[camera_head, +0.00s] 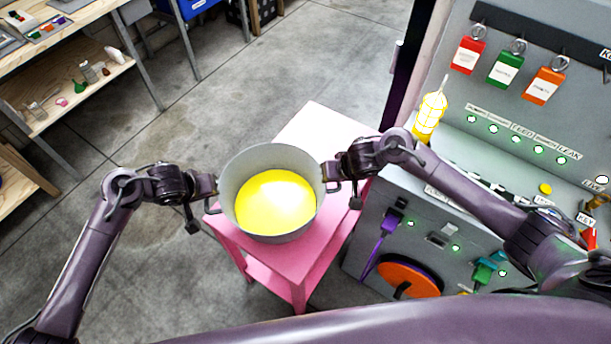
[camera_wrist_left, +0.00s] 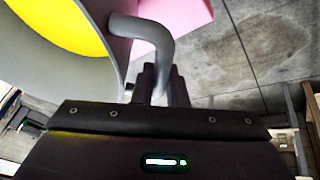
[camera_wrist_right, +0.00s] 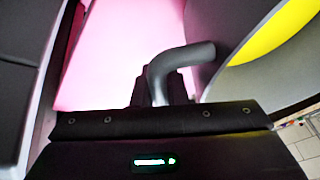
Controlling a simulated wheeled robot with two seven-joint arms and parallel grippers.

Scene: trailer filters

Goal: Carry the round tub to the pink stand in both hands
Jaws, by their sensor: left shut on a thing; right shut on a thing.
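The round grey tub (camera_head: 272,232) with a yellow inside shows in the middle of the head view, over the near part of the pink stand (camera_head: 318,130). I cannot tell whether its base touches the stand's top. My left gripper (camera_head: 212,205) is shut on the tub's left handle, a bent grey bar (camera_wrist_left: 160,45) in the left wrist view. My right gripper (camera_head: 334,176) is shut on the right handle, which also shows in the right wrist view (camera_wrist_right: 175,62). The tub looks about level. Its underside is hidden.
Wooden shelves (camera_head: 85,85) stand at the upper left. The concrete floor (camera_head: 165,235) left of the stand is clear.

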